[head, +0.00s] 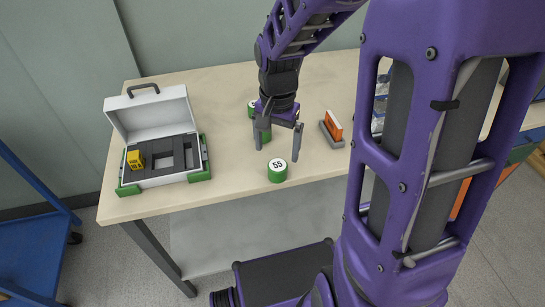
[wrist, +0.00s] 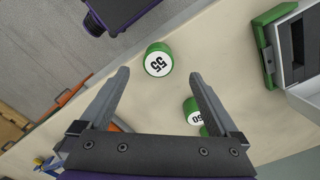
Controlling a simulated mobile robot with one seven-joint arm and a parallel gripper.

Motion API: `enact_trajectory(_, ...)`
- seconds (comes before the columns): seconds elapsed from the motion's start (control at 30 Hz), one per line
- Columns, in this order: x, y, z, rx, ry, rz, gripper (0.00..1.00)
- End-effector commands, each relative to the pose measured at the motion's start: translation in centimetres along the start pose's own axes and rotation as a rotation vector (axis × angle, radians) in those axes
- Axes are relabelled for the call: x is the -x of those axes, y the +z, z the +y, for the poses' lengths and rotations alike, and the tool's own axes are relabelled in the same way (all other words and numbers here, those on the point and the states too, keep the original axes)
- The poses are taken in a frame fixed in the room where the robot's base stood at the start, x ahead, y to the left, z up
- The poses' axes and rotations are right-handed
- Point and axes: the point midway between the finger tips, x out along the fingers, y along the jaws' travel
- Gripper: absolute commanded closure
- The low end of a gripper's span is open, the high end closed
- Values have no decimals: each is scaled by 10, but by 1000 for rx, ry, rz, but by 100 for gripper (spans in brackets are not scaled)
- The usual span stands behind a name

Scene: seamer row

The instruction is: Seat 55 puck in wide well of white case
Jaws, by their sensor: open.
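The 55 puck (head: 277,171) is a green cylinder with a white top marked 55, standing upright near the table's front edge. It also shows in the wrist view (wrist: 158,60), beyond and between the fingertips. The white case (head: 155,130) stands open at the left of the table, its lid tipped back. Its dark insert has cut-out wells (head: 180,153), and a yellow block (head: 135,160) sits at the left of it. My gripper (head: 277,148) is open and empty, pointing down above and slightly behind the 55 puck. In the wrist view, my gripper (wrist: 158,82) has its fingers wide apart.
Green pucks (head: 253,108) stand behind my gripper; one shows a marking like 50 in the wrist view (wrist: 193,110). An orange block in a grey holder (head: 332,130) stands to the right. Green corner blocks (head: 198,176) flank the case. Table between puck and case is clear.

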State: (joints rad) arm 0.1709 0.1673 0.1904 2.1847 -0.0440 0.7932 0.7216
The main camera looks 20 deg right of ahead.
Motion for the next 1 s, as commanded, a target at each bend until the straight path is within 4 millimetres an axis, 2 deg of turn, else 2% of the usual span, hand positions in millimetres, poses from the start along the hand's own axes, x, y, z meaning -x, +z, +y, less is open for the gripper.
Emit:
enact_trajectory(0.33, -47, -1, 3, 0, 1, -1, 3)
enact_trajectory(0.67, -52, -2, 3, 0, 0, 2, 5)
enact_trajectory(1.0, -51, -2, 3, 0, 0, 2, 66)
